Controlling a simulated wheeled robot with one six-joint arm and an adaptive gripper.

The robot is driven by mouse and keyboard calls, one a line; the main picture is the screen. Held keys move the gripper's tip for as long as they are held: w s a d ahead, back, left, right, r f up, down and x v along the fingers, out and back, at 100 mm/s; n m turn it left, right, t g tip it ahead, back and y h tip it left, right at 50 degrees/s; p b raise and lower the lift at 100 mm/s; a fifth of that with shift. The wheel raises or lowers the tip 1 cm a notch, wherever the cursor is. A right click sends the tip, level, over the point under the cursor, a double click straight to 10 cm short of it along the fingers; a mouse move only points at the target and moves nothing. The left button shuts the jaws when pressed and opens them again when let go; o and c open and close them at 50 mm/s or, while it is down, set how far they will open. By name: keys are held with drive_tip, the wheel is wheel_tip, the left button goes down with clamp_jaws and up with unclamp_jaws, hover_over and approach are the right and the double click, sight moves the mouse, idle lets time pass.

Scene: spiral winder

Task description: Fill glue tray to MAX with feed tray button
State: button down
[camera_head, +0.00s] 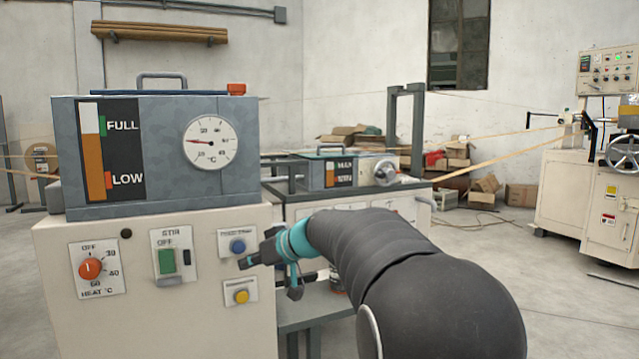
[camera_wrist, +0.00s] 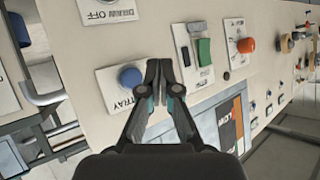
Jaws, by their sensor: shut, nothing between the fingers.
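The blue button (camera_head: 238,246), its label partly legible, is on the cream panel. It shows in the wrist view (camera_wrist: 130,77) beside a label ending in "TRAY". My gripper (camera_head: 244,264) is shut and empty, low and right of the blue button in the head view. In the wrist view its fingertips (camera_wrist: 160,70) are just right of the button; contact cannot be told. The glue tray (camera_head: 312,174) stands behind, with a small gauge (camera_head: 341,172) marked MAX above a red lower mark; its exact level is too small to read.
A yellow button (camera_head: 241,296) is just below my gripper. The STIR switch (camera_head: 167,261) and orange HEAT knob (camera_head: 90,268) are left. A grey tank (camera_head: 165,180) with FULL/LOW gauge and dial stands on top. My arm hides some panel and stand.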

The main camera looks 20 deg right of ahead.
drive_tip(key=s+a+f+m+g+h, duration=0.1)
drive_tip(key=s+a+f+g+h, duration=0.1)
drive_tip(key=s, duration=0.8)
drive_tip(key=s+a+f+m+g+h, duration=0.1)
drive_tip(key=s+a+f, duration=0.15)
drive_tip(key=s, duration=0.85)
drive_tip(key=s+d+f+m+h, duration=0.1)
drive_tip(key=s+f, duration=0.3)
drive_tip(key=s, duration=0.4)
drive_tip(key=s+d+f+m+g+h, duration=0.1)
drive_tip(key=s+d+f+h, duration=0.2)
drive_tip(key=s, duration=0.6)
drive_tip(key=shift+f+m+h, duration=0.3)
drive_tip(key=shift+f+m, duration=0.1)
drive_tip(key=shift+f, duration=0.35)
drive_tip(key=shift+d, duration=0.15)
